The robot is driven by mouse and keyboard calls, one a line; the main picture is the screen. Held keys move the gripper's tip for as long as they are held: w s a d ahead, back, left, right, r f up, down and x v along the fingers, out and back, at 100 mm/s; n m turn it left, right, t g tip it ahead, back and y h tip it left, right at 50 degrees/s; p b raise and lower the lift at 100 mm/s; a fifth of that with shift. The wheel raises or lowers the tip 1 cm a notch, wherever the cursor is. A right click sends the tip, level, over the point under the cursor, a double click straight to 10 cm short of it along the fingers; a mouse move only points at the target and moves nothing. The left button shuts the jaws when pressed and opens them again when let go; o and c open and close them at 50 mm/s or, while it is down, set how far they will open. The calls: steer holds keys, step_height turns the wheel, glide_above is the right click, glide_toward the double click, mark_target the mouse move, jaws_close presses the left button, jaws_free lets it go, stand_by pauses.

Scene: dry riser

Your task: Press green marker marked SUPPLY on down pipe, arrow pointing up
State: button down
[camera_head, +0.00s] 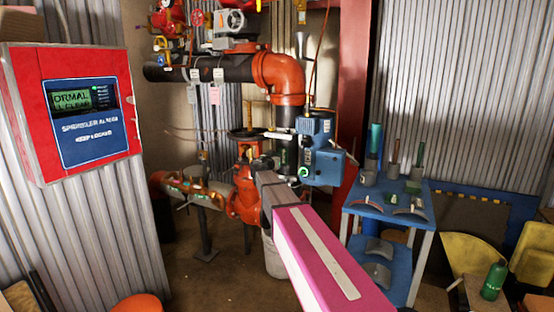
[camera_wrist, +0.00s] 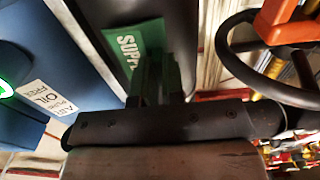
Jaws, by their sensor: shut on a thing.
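The green marker (camera_wrist: 142,45) with white lettering, of which "SUPP" shows, is between my gripper's fingers (camera_wrist: 163,75) in the wrist view. The fingers are shut on it and hide its lower part; no arrow can be made out. The marker lies over or against the dark down pipe (camera_wrist: 92,22); I cannot tell whether it touches. In the head view the black down pipe (camera_head: 285,120) drops from an orange elbow (camera_head: 280,75). My gripper (camera_head: 268,168) is at the pipe's lower part, just left of a blue unit.
The blue unit (camera_head: 320,150) stands close on the right of the pipe. An orange valve with a black handwheel (camera_head: 245,133) is close on the left. A blue table (camera_head: 375,208) with parts stands at right. A red alarm panel (camera_head: 75,110) is at left.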

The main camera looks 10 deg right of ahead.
steer(key=shift+w+d, duration=0.3)
steer(key=shift+w, duration=0.15)
stand_by(1.3)
steer(key=c, duration=1.1)
jaws_free()
steer(key=shift+c, duration=0.2)
steer(key=shift+s, duration=0.1)
steer(key=v, duration=1)
steer(key=s+d+f+n+g+y, duration=0.1)
steer(key=s+d+f+g, duration=0.25)
steer(key=s+f, duration=0.5)
steer(key=s+d+f+n+g+y, duration=0.1)
steer(key=s+d+f+g+y, duration=0.15)
steer(key=s+f+g, duration=0.6)
steer(key=s+a+f+n+g+y, duration=0.2)
steer(key=s+f+n+y, duration=0.3)
steer(key=s+f, duration=1)
steer(key=shift+s+a+f+g+y, duration=0.3)
steer(key=shift+s+a+y, duration=0.25)
steer(key=shift+y, duration=0.5)
